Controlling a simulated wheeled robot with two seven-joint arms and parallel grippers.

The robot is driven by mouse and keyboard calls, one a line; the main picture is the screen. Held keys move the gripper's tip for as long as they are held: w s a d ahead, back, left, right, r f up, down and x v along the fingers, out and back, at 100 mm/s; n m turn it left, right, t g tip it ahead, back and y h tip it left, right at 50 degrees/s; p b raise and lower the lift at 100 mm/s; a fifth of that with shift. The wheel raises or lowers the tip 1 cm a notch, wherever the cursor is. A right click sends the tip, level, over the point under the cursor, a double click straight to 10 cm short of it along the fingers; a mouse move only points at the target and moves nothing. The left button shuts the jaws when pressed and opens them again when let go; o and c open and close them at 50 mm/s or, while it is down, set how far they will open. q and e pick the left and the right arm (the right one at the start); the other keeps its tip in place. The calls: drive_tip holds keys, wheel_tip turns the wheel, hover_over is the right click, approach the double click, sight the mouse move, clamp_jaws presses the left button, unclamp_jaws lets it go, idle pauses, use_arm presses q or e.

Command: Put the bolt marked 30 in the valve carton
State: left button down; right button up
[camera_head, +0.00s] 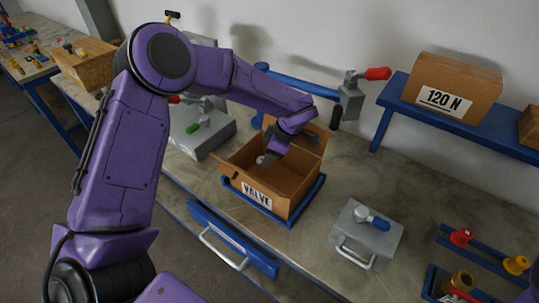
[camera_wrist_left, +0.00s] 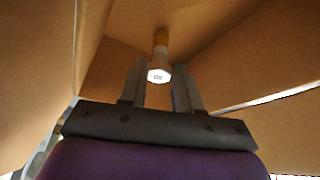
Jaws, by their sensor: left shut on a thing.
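The valve carton (camera_head: 257,195) is an open brown box with a VALVE label, standing in a blue tray on the bench. My left gripper (camera_head: 268,159) reaches down into its opening, between the raised flaps. In the left wrist view my left gripper (camera_wrist_left: 159,84) is shut on a bolt (camera_wrist_left: 158,73) with a white hex head and a yellow-orange shank. The mark on its head is too small to read surely. A pale bit of the bolt (camera_head: 260,160) shows in the head view. Cardboard walls surround it in the wrist view. My right gripper is not in view.
A grey block with a handle (camera_head: 366,237) stands right of the carton. A box labelled 120 N (camera_head: 452,90) sits on a blue shelf (camera_head: 455,124). Red and yellow knobbed parts (camera_head: 460,237) lie at far right. A grey fixture (camera_head: 200,130) stands behind left.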

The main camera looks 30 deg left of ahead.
use_arm(q)
drive_tip(key=shift+f, duration=0.55)
idle(0.4)
drive_tip(key=c, duration=0.7)
unclamp_jaws()
drive_tip(key=b+v, duration=0.2)
drive_tip(key=v, duration=0.8)
drive_tip(key=shift+d+r, duration=0.1)
drive_tip(key=shift+r, duration=0.2)
